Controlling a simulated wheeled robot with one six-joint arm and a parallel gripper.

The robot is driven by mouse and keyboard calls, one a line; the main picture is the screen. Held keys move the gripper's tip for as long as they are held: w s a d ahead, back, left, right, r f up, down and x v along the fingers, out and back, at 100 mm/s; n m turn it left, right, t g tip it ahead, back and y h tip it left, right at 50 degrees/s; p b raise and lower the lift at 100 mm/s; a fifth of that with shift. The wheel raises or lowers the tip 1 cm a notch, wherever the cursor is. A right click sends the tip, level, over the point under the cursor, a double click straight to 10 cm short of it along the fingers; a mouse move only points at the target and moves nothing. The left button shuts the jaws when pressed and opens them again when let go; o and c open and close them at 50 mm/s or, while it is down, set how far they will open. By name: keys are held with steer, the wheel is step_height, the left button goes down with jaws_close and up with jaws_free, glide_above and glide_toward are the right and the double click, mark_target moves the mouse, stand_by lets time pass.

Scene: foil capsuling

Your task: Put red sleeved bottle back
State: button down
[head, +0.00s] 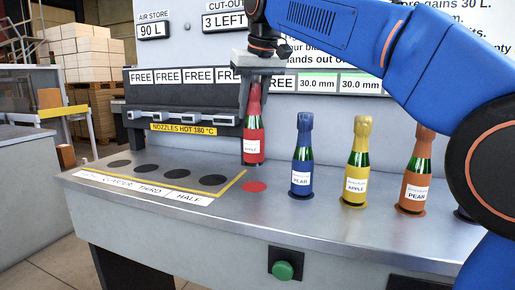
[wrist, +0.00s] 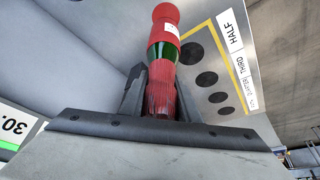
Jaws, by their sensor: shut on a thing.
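The red sleeved bottle (head: 253,139) has a red neck sleeve, green glass and a red base band with a white label. My gripper (head: 258,88) is shut on its red neck from above. In the wrist view the bottle (wrist: 164,50) sits between the dark fingers (wrist: 158,95). The red spot lies empty in front of the bottle, left of the blue bottle (head: 301,160).
A yellow bottle (head: 357,165) and an orange bottle (head: 416,175) stand right of the blue one. Dark round spots (head: 212,180) marked with fractions lie empty at the left. Nozzles (head: 188,118) labelled hot line the back. A green button (head: 283,270) is on the counter front.

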mark_target(252, 132)
steer(key=shift+f, duration=3.5)
steer(key=c, duration=1.4)
jaws_free()
steer(key=shift+o, duration=0.2)
steer(key=v, duration=1.2)
